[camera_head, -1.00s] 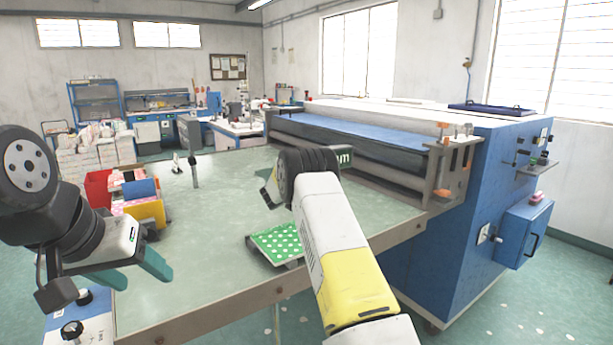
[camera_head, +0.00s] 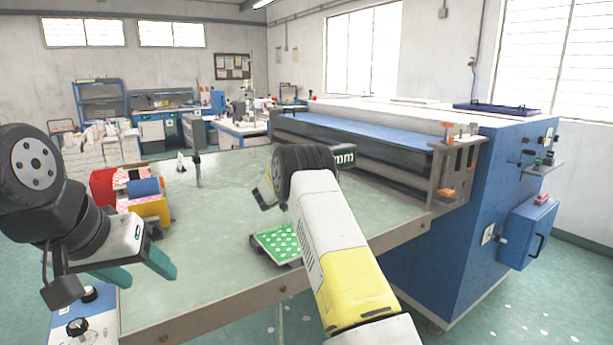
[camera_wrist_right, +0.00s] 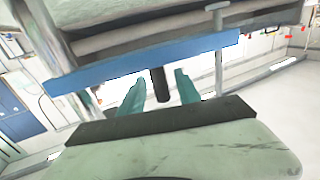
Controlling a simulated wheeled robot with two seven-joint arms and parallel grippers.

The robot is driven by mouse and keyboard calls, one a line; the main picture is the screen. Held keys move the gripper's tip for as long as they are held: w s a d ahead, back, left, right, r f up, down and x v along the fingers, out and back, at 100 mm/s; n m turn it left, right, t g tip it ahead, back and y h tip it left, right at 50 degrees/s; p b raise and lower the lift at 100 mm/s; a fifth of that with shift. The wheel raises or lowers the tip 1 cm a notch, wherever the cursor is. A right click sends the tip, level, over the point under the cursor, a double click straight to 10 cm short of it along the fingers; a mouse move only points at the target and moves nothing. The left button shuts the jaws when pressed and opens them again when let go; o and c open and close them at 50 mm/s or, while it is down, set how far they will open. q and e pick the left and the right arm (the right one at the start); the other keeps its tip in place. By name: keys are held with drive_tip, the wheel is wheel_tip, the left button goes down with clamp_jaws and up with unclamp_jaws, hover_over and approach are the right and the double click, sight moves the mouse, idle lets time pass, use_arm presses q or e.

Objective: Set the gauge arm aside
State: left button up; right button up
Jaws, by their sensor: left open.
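I cannot tell for certain which part is the gauge arm. A thin dark upright post (camera_head: 198,171) stands toward the far left of the green table in the head view. My left gripper (camera_head: 148,279) is open and empty, its teal fingers apart near the table's left front edge. My right gripper's fingers are hidden behind its wrist in the head view. In the right wrist view my right gripper (camera_wrist_right: 159,80) has its teal fingers apart. A dark cylinder (camera_wrist_right: 160,84) shows between them, with gaps on both sides. I cannot tell its distance.
The table (camera_head: 215,245) is mostly clear in the middle. A green dotted pad (camera_head: 277,243) lies near its front edge, beneath the right arm. Red and yellow bins (camera_head: 150,208) stand at the left. A large blue roller machine (camera_head: 440,230) borders the table on the right.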

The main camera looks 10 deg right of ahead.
drive_tip(key=shift+s+a, duration=0.2)
drive_tip(key=shift+a, duration=0.7)
drive_tip(key=shift+s+a, duration=0.25)
drive_tip(key=shift+a, duration=0.6)
drive_tip(key=shift+s+a, duration=0.2)
drive_tip(key=shift+a, duration=0.8)
drive_tip(key=v, duration=0.7)
drive_tip(key=shift+s+a, duration=0.2)
drive_tip(key=shift+s, duration=0.05)
